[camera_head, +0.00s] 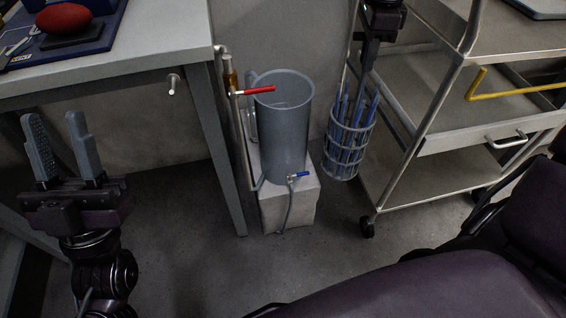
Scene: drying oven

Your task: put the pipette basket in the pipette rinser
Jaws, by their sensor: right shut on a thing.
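The pipette rinser (284,135) is a tall grey open-topped cylinder on a pale block, with a red-handled valve at its upper left and a blue-handled tap at its base. The pipette basket (346,148) is a grey wire cage holding several blue pipettes. It hangs slightly tilted to the right of the rinser, apart from it and above the floor. My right gripper (368,62) is above the basket, shut on its tall handle; the fingertips are hard to make out. My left gripper (62,142) is open and empty at the left, with its fingers pointing up.
A metal cart (440,138) with shelves and a yellow bar (515,88) stands just right of the basket. A grey table (150,38) with a blue tray is at the upper left. The block (290,208) stands on clear floor.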

